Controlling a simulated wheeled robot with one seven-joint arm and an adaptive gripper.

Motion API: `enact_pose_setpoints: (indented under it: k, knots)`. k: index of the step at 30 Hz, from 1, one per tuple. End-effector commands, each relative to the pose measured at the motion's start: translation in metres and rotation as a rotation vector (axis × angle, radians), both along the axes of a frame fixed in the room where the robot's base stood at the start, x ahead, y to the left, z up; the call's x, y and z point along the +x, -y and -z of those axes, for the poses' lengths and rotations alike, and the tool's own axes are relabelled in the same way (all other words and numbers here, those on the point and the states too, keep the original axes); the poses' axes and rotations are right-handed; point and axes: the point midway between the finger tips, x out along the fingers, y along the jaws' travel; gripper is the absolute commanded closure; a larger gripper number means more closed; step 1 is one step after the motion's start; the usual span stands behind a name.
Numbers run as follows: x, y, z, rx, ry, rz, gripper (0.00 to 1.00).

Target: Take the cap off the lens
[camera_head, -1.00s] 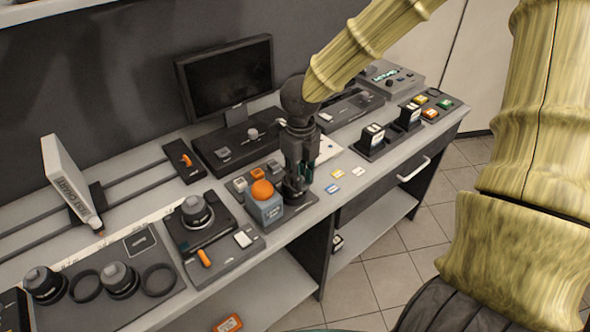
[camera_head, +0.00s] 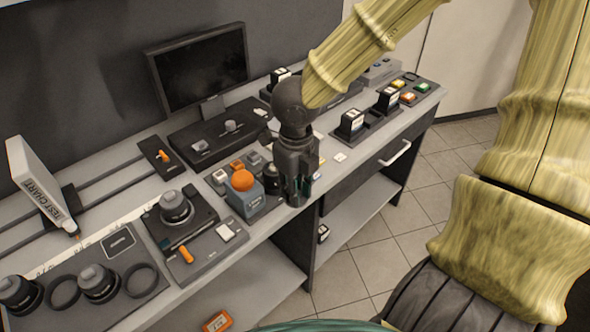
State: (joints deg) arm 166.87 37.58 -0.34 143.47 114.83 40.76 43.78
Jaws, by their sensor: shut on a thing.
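My gripper (camera_head: 298,198) points down at the front edge of the bench, just right of the blue-grey box with an orange dome (camera_head: 243,181). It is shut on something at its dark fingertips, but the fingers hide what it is. A dark lens-like cylinder with a grey top (camera_head: 174,205) stands on a black plate left of the box. Two similar dark cylinders, one at the far left (camera_head: 17,291) and one beside it (camera_head: 97,281), stand on a grey board. I cannot tell which of these tops are caps.
A monitor (camera_head: 197,70) stands at the back. A white test chart (camera_head: 42,185) stands at the left near two rails. Black blocks with white labels (camera_head: 352,122) and coloured buttons (camera_head: 408,98) are to the right. The tiled floor (camera_head: 400,215) in front is clear.

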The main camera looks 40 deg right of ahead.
Motion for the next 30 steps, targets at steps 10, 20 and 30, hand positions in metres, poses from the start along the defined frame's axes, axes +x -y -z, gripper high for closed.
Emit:
enact_pose_setpoints:
  k: [10,20,30]
  knots:
    - [0.000,0.000,-0.007,0.000,0.000,0.000,0.90]
    - [0.000,0.000,-0.025,0.000,0.000,0.000,0.90]
    - [0.000,0.000,-0.042,0.000,0.000,0.000,0.90]
